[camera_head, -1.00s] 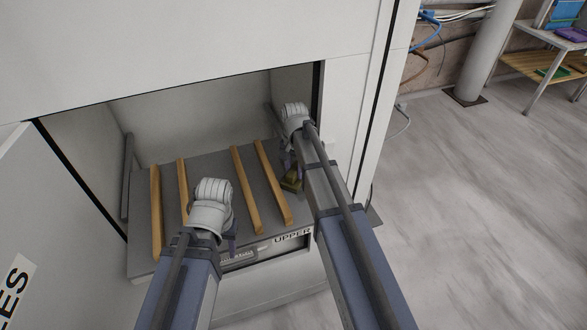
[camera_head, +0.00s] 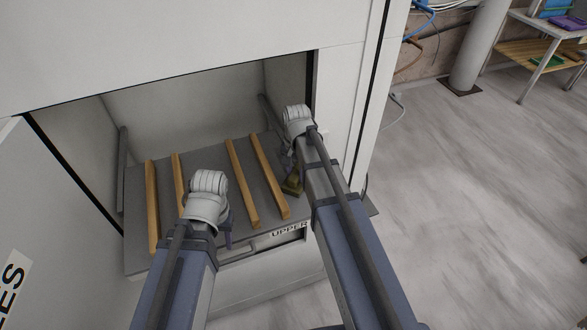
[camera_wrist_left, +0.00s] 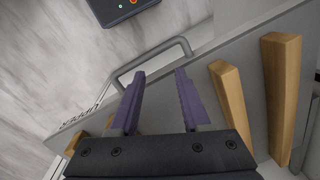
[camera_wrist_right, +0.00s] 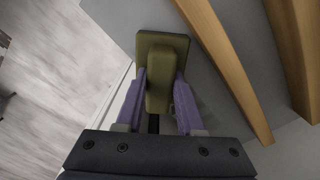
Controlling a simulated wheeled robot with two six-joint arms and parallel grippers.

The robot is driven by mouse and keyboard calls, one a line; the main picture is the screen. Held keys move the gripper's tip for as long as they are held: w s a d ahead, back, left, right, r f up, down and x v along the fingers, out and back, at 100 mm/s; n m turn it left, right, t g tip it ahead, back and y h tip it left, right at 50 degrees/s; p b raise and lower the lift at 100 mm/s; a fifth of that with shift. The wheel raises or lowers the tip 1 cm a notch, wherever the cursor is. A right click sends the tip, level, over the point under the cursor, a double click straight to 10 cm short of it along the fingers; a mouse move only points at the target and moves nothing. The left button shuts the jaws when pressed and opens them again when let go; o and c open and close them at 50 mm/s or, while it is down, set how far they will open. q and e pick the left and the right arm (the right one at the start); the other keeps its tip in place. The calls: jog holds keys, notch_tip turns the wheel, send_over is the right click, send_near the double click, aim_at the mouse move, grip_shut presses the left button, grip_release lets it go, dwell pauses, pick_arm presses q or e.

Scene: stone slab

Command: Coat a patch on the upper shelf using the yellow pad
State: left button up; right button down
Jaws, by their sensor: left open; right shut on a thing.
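The upper shelf (camera_head: 207,163) is a grey slab with wooden slats, inside an open white cabinet, with "UPPER" on its front. The yellow pad (camera_wrist_right: 163,48) is olive-yellow with a raised grip. My right gripper (camera_wrist_right: 160,88) is shut on that grip, at the shelf's right end beside the rightmost slat. The pad also shows in the head view (camera_head: 292,186), partly hidden by my right arm. Whether its face touches the shelf I cannot tell. My left gripper (camera_wrist_left: 158,78) is open and empty at the shelf's front edge, near the bar handle (camera_wrist_left: 150,60).
Several wooden slats (camera_head: 242,183) run front to back across the shelf, with bare grey strips between them. Cabinet walls close in the sides and back. An open door panel (camera_head: 45,225) stands at the left. Open floor (camera_head: 480,210) lies to the right.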

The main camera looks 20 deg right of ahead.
aim_at(301, 189)
jog(key=shift+s, duration=0.35)
jog(key=shift+s, duration=0.1)
jog(key=shift+s+d, duration=0.15)
jog(key=shift+s, duration=1.35)
jog(key=shift+s, duration=0.1)
jog(key=shift+s+d, duration=0.15)
jog(key=shift+s, duration=1.5)
jog(key=shift+s+d, duration=0.1)
jog(key=shift+s, duration=1.5)
jog(key=shift+s, duration=0.1)
